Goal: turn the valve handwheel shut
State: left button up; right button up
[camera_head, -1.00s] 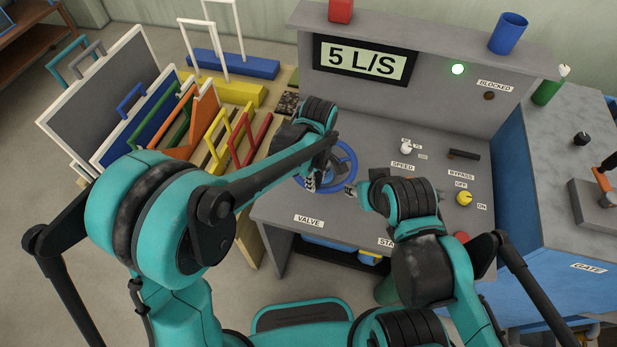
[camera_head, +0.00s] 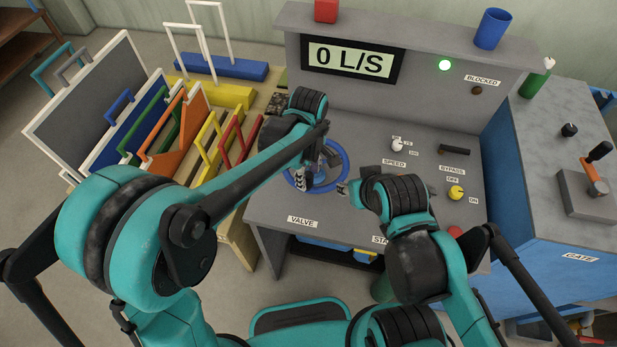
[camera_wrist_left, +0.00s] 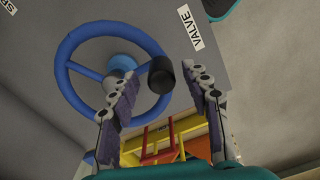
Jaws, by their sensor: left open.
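The blue valve handwheel (camera_head: 346,168) lies on the grey console above the VALVE label (camera_head: 302,221). It shows larger in the left wrist view (camera_wrist_left: 63,68), with a blue hub, spokes and a black knob (camera_wrist_left: 160,75) at its rim. My left gripper (camera_head: 315,180) is over the wheel. In the left wrist view its fingers (camera_wrist_left: 165,92) are apart, with the knob between and beyond the tips; contact is not clear. My right gripper (camera_head: 346,189) is just right of the wheel, mostly hidden by its own arm. The display (camera_head: 350,60) reads 0 L/S.
The console (camera_head: 440,210) also carries a speed knob (camera_head: 397,145), a bypass lever (camera_head: 456,150) and a yellow knob (camera_head: 456,192). Coloured framed panels (camera_head: 150,125) stand left. A blue gate bench (camera_head: 550,220) stands right.

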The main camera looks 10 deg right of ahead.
pick_arm(q)
notch_tip(320, 180, up, 10)
jog(key=shift+f, duration=0.25)
dwell(0.4)
